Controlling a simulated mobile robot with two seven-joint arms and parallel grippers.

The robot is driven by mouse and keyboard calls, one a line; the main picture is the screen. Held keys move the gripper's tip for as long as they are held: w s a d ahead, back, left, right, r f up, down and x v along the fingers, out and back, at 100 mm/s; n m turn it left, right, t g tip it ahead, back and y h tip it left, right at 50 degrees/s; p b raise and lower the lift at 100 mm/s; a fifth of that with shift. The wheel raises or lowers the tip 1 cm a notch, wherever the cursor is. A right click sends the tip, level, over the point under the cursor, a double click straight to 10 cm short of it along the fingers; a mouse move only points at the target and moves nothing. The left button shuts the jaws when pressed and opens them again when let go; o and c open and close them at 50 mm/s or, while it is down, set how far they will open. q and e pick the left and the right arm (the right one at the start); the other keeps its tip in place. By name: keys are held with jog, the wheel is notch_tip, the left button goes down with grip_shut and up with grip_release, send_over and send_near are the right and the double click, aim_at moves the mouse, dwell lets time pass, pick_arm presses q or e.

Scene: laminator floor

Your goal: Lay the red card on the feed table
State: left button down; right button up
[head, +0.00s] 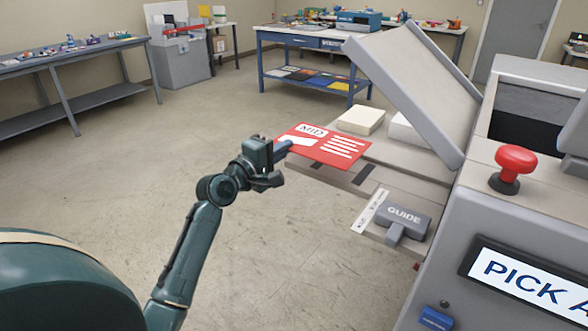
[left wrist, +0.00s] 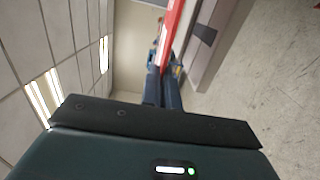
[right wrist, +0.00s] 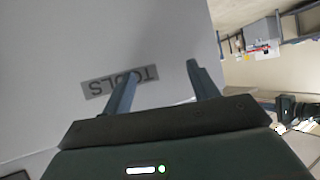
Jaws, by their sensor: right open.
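The red card (head: 340,147) with white print reading "MID" is in the middle of the head view. My left gripper (head: 284,149) is shut on its left edge. The card reaches over the near-left part of the feed table (head: 312,172); I cannot tell in the head view whether they touch. In the left wrist view the card (left wrist: 171,35) is seen edge-on between the fingers (left wrist: 164,90), and the feed table (left wrist: 221,26) lies beside it. My right gripper (right wrist: 164,69) is open and empty in the right wrist view, and out of the head view.
A grey guide (head: 403,214) sits at the table's near end. A raised grey cover (head: 415,85) slants above its right side. A cream block (head: 361,120) lies behind the card. A red button (head: 515,160) tops the machine. A grey "TOOLS" panel (right wrist: 60,40) faces my right gripper.

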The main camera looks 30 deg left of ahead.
pick_arm(q)
notch_tip(320, 180, down, 6)
jog(key=b, duration=0.1)
jog(key=shift+b, duration=0.35)
jog(key=c, duration=1.7)
grip_release()
jog(key=s+a, duration=0.2)
jog(key=s, duration=1)
jog(key=s+d+f+m+g+h, duration=0.1)
jog(key=s+d+f+m+g, duration=0.35)
jog(key=d+f+m, duration=0.55)
jog(key=s+d+f+m, duration=0.3)
jog(key=d, duration=0.2)
jog(key=s+d+f+m+g, duration=0.1)
jog(key=s+d+f+m, duration=0.2)
jog(key=s+d, duration=0.1)
jog(key=s+d+f+m+h, duration=0.1)
jog(key=s+d+f+m, duration=0.2)
jog(key=d, duration=0.3)
jog(key=shift+s+f+g+b, duration=0.15)
jog(key=shift+f+g+b, duration=0.2)
jog(key=shift+f, duration=0.15)
